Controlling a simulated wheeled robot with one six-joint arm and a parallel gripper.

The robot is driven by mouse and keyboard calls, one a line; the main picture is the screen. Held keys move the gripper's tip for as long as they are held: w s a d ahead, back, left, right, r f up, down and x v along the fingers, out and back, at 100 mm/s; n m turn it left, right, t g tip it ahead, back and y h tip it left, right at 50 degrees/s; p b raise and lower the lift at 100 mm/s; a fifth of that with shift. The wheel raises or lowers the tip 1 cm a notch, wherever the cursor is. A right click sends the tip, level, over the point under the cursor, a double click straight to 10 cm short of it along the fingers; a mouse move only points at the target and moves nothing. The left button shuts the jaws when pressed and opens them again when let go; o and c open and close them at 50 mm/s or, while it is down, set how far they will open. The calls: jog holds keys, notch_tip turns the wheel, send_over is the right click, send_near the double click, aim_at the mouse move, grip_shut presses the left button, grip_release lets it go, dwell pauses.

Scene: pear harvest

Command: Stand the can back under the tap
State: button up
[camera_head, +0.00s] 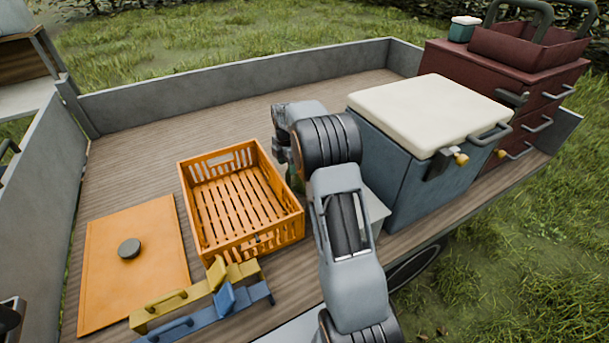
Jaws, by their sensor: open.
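A blue-grey cool box (400,165) with a cream lid stands right of centre on the trailer bed. A brass tap (461,158) sticks out of its near side, and a second brass fitting (501,153) shows further right. I cannot make out the can for sure. A small green patch (293,178) shows between the orange crate and my arm, mostly hidden, and may be part of it. My gripper (284,158) is at the far end of my arm, beside the crate's right wall and low near the green patch. It is open, with its fingertips mostly hidden behind my arm.
An orange slatted crate (208,241) stands empty left of my arm. An orange board (105,262) with a dark knob lies further left. Yellow (172,305) and blue (195,323) handled tools lie in front. Dark red drawers (480,85) stand behind the cool box. The back-left bed is clear.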

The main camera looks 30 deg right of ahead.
notch_tip(320, 180, down, 5)
jog(key=shift+a+b, duration=0.15)
jog(key=shift+b, duration=0.15)
grip_shut()
dwell(0.5)
